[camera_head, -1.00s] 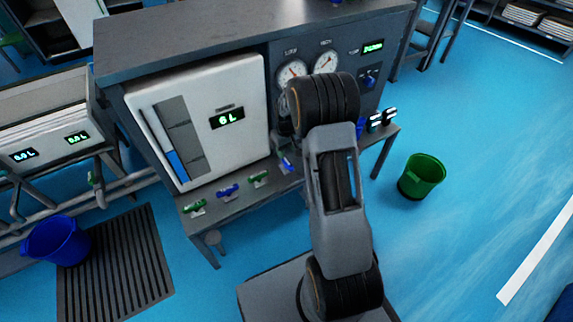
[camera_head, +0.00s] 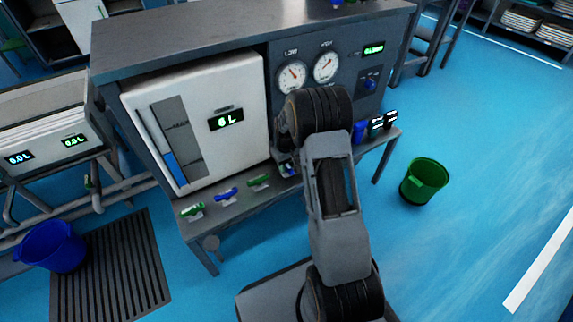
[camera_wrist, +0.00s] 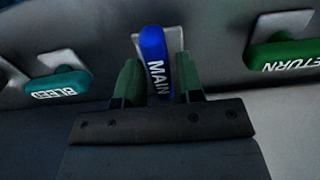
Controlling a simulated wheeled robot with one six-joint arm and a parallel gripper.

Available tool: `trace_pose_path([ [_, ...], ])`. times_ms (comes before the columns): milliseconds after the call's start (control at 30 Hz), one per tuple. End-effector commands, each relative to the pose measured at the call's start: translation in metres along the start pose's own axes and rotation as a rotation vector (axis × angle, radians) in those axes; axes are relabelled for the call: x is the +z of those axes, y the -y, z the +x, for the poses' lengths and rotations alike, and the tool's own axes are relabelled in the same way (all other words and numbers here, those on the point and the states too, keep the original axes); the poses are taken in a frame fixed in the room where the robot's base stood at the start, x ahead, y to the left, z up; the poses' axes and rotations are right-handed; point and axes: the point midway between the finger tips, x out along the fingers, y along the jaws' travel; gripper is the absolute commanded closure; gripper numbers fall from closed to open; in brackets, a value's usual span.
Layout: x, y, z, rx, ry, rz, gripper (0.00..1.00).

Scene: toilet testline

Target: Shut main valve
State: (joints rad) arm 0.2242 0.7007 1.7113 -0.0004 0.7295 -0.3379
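The main valve has a blue handle (camera_wrist: 155,60) marked MAIN, on a pale square plate, seen in the wrist view. It points toward my gripper (camera_wrist: 158,88), whose two dark green fingers stand on either side of it. The fingers are apart with the handle between them; slim gaps seem to show, and firm contact cannot be made out. In the head view my arm covers the gripper and most of this valve.
In the wrist view a teal BLEED handle (camera_wrist: 62,84) lies left and a green RETURN handle (camera_wrist: 285,55) lies right. In the head view, green and blue valves (camera_head: 227,194) line the bench's front ledge. A green bin (camera_head: 424,181) stands on open floor to the right.

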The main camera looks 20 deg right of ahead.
Motion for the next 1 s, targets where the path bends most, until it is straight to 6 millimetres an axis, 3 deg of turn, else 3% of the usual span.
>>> trace_pose_path([
  [333,0.0000,0.0000,-0.0001,0.000,0.000,0.000,0.99],
  [667,0.0000,0.0000,-0.0014,0.000,0.000,0.046,1.00],
  [1000,0.0001,0.0001,-0.0030,0.000,0.001,0.303,1.00],
])
